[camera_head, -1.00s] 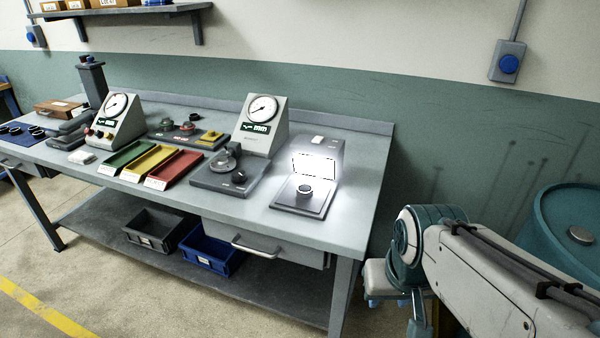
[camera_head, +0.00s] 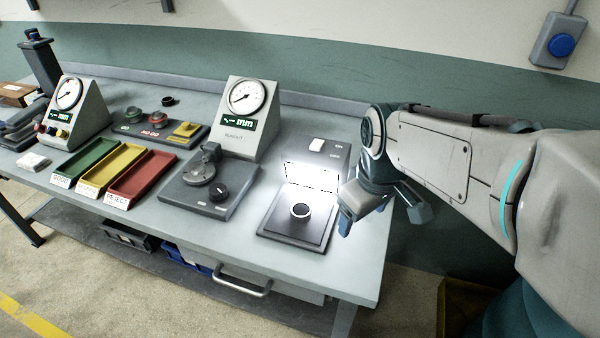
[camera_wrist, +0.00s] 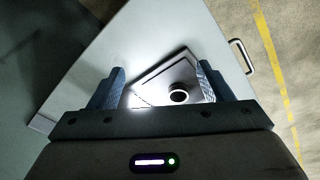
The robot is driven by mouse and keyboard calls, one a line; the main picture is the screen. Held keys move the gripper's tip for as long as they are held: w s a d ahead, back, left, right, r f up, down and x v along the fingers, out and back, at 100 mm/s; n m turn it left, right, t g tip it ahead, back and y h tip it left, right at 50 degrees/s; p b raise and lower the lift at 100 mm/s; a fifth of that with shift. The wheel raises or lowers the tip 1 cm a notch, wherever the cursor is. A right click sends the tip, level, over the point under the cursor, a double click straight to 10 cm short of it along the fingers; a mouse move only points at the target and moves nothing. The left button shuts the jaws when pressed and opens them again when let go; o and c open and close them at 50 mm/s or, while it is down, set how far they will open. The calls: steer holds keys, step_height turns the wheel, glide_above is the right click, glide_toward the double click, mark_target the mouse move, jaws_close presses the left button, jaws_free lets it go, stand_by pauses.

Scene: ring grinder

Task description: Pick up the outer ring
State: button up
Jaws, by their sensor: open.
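The outer ring (camera_head: 300,212) is a small dark ring with a bright inside. It sits on the dark plate (camera_head: 282,236) of the lit inspection station, and it also shows in the wrist view (camera_wrist: 179,96). My gripper (camera_head: 346,222) is to the right of the ring and above the bench. In the wrist view, my gripper (camera_wrist: 160,84) has its two blue fingers apart with nothing between them up close. The ring appears beyond them, nearer the right finger.
A bright lit panel (camera_head: 312,177) stands behind the ring. The bench front edge (camera_head: 355,298) is clear.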

steer(key=w+a+r+n+g+p, duration=0.1)
steer(key=w+a+r+n, duration=0.1)
steer(key=w+a+n, duration=0.45)
steer(key=n+g+p, duration=0.1)
steer(key=n+p, duration=0.1)
steer(key=n, duration=0.9)
glide_above(300, 205)
steer(key=s, duration=0.2)
steer(key=f, duration=0.9)
steer(key=shift+d, duration=0.2)
steer(key=shift+a+f+p, duration=0.2)
steer(key=shift+f+p, duration=0.3)
steer(key=shift+f, duration=2.2)
steer(key=c, duration=1.2)
steer(key=shift+r, duration=0.2)
